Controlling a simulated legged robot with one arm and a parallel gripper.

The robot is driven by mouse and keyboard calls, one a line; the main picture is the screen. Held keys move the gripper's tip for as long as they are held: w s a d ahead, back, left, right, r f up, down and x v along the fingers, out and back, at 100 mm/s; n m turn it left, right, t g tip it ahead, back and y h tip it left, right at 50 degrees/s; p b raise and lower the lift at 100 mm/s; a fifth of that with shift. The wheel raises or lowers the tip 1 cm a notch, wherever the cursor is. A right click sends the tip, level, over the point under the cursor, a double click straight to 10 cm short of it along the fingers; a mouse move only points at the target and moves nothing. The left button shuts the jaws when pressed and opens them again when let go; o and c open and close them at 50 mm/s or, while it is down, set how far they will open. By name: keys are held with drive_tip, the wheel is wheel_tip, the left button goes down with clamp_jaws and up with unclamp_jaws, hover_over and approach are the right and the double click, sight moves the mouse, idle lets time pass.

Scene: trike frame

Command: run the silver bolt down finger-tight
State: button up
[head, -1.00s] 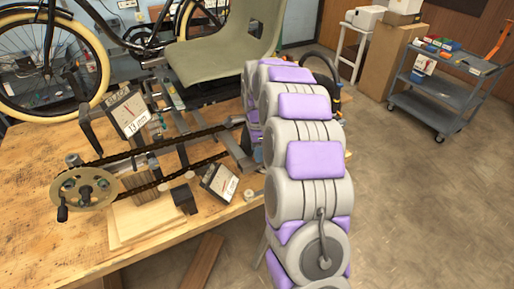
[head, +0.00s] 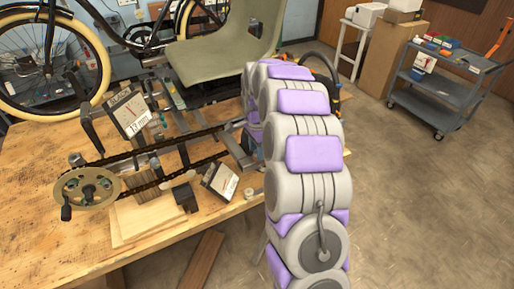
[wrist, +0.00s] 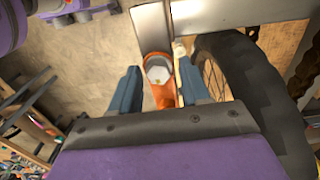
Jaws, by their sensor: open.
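In the wrist view, a silver bolt (wrist: 158,73) shows as a pale hexagonal head inside an orange round part (wrist: 157,58), next to the grey frame. My gripper (wrist: 159,67) has its two dark blue fingers spread, one on each side of the bolt head in the picture. Gaps show between the fingers and the head, and nothing is held. How far the fingertips are from the head in depth is hard to tell. In the head view my arm hides the gripper and the bolt.
In the wrist view, grey frame bars (wrist: 240,12) cross the top and a black-tyred wheel (wrist: 232,62) stands close right of the gripper. In the head view, a wooden bench (head: 40,195) carries a chain drive (head: 88,188) and gauges. A grey cart (head: 445,92) stands far right.

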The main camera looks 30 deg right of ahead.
drive_tip(key=shift+c, duration=0.3)
drive_tip(key=c, duration=0.5)
drive_tip(key=shift+m, duration=0.9)
drive_tip(key=shift+m, duration=0.8)
drive_tip(key=shift+m+p, duration=0.45)
drive_tip(key=shift+m, duration=0.45)
